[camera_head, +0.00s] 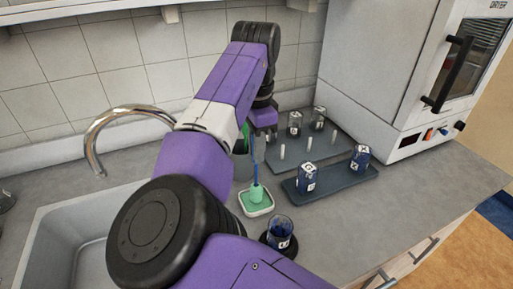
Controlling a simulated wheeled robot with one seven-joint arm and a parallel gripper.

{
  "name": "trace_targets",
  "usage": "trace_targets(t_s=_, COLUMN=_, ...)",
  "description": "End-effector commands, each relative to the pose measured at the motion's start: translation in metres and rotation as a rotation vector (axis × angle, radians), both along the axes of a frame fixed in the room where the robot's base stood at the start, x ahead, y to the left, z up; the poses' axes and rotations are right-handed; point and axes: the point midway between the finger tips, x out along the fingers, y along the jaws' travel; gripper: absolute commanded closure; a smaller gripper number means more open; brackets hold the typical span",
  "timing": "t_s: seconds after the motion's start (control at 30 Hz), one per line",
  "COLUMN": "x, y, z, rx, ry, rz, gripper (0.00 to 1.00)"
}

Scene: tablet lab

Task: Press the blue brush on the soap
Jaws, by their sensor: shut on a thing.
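The blue brush (254,166) stands nearly upright, its thin blue handle running down to a pale green head. The head is at the soap (262,204), a green block in a small white dish; contact seems likely, but I cannot be sure at this size. My gripper (259,130) is above the dish, shut on the upper part of the blue brush. My arm partly hides the grip and the handle's top.
A grey cup (242,166) with a green-handled brush stands just behind the dish. A beaker of blue liquid (280,234) stands in front. A dark tray (332,187) with two labelled bottles and a pegged rack (322,150) lie to the right. The sink (60,228) is left.

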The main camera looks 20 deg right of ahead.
Motion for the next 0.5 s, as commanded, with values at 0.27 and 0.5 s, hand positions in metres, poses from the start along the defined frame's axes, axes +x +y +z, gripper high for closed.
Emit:
trace_targets(t_s=0.27, x=-0.001, y=0.000, z=0.001, rx=0.001, ry=0.006, rz=0.000, gripper=1.00)
trace_targets(t_s=0.5, x=-0.001, y=0.000, z=0.021, rx=0.000, ry=0.004, rz=0.000, gripper=1.00)
